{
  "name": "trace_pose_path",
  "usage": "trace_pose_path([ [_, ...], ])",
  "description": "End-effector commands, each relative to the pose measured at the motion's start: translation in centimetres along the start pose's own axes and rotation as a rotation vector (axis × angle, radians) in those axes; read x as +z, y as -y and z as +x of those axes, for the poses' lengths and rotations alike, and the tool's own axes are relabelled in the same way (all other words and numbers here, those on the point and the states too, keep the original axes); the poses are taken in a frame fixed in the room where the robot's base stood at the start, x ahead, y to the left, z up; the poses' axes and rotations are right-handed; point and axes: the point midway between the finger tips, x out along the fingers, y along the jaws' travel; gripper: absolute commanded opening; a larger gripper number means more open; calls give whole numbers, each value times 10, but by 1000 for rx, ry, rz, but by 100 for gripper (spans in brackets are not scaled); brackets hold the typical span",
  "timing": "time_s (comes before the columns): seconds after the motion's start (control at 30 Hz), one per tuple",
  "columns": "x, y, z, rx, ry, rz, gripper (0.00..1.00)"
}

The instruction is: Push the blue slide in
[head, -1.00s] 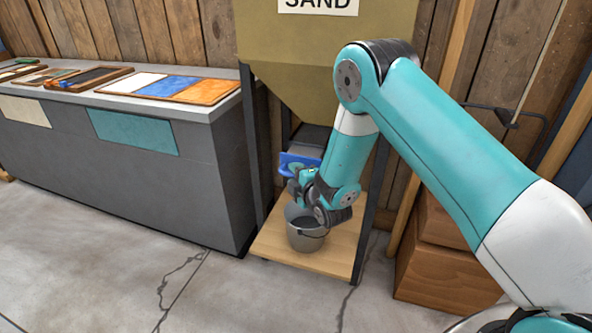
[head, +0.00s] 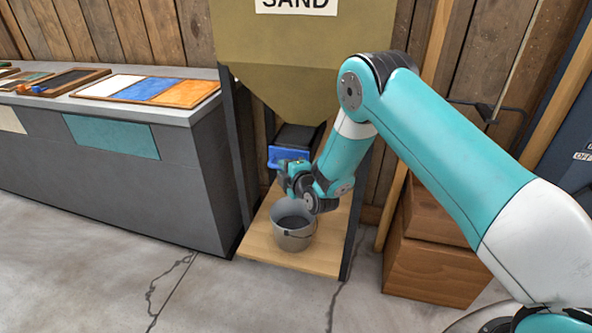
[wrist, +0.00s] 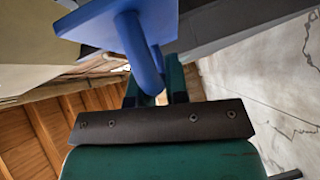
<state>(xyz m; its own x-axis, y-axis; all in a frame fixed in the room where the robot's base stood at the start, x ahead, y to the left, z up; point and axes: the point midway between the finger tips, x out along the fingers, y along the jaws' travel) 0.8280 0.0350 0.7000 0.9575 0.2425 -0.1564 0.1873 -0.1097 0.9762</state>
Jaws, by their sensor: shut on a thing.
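The blue slide (head: 289,155) is at the mouth of the dark chute (head: 298,137) under the sand hopper (head: 310,45). My gripper (head: 291,172) is at the front of the slide, just above and behind the bucket's rim. In the wrist view the slide's plate (wrist: 105,24) fills the top, and its blue handle (wrist: 140,52) runs down between my fingers. My gripper (wrist: 152,92) is shut on that handle. The fingertips are partly hidden by the handle and the dark gripper body. How far the slide is in cannot be told exactly.
A grey metal bucket (head: 293,232) stands below on a wooden board (head: 275,255) between dark posts. A grey counter (head: 110,170) with trays is at left. Brown wooden boxes (head: 430,265) stand at right. The concrete floor in front is clear.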

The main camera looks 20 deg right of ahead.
Motion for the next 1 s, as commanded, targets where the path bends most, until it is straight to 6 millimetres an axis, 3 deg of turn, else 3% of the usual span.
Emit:
trace_pose_path([
  [0.2, 15, 0, 15, 6, 0, -2, 0],
  [0.6, 20, -7, 19, 8, 1, -6, 0],
  [0.63, 20, -7, 19, 8, 1, -6, 19],
  [0.73, 20, -7, 18, 8, 1, -6, 40],
  [1.0, 19, -6, 17, 6, -1, -5, 40],
])
